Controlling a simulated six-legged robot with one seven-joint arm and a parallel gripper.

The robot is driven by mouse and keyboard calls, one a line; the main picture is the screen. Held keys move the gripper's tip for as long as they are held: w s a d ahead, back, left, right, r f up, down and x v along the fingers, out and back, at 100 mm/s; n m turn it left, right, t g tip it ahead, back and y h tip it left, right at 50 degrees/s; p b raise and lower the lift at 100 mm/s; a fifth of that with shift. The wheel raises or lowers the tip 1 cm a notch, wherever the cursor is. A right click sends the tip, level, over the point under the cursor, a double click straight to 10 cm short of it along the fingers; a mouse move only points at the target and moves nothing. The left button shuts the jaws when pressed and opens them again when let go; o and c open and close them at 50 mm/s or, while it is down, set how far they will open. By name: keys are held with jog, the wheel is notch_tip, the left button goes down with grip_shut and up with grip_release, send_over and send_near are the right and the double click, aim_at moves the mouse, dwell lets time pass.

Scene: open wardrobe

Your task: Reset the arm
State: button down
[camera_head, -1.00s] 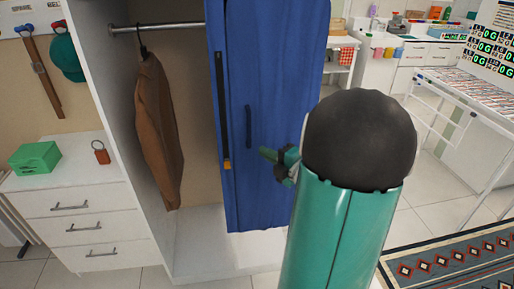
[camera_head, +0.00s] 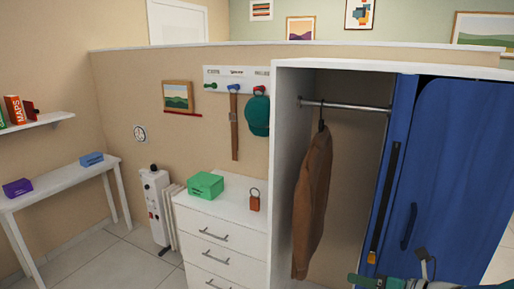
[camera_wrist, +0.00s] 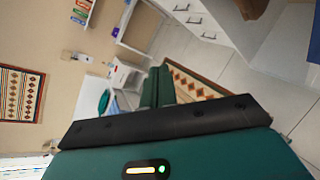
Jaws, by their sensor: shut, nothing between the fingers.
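My gripper (camera_wrist: 158,72) shows in the wrist view as two dark green fingers side by side, shut and empty. It points out over the tiled floor and touches nothing that I can see. In the head view, only a little of my green and grey arm shows at the bottom right edge, in front of the blue wardrobe panel (camera_head: 455,170). The rest of the arm is out of frame. The white wardrobe (camera_head: 282,165) stands open, with a brown jacket (camera_head: 314,205) hanging from its rail (camera_head: 350,106).
A white drawer unit (camera_head: 215,240) carries a green box (camera_head: 205,185) and an orange tag (camera_head: 254,200). A white table (camera_head: 62,182) stands at the left, beside a white heater (camera_head: 155,205). Patterned rugs (camera_wrist: 195,88) show in the wrist view.

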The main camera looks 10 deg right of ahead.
jog(key=s+a+n+g+h, duration=0.1)
jog(key=s+a+n+g, duration=0.45)
jog(key=a+n, duration=0.85)
jog(key=s+r+n+h, duration=0.1)
jog(key=n+h, duration=0.1)
jog(key=n, duration=0.5)
jog(key=s+r+n+h, duration=0.1)
jog(key=s+n+h, duration=0.1)
jog(key=n, duration=0.6)
jog(key=s+r+n+h, duration=0.1)
jog(key=n+h, duration=0.2)
jog(key=n, duration=0.5)
jog(key=shift+s+d, duration=0.2)
jog(key=shift+d, duration=0.15)
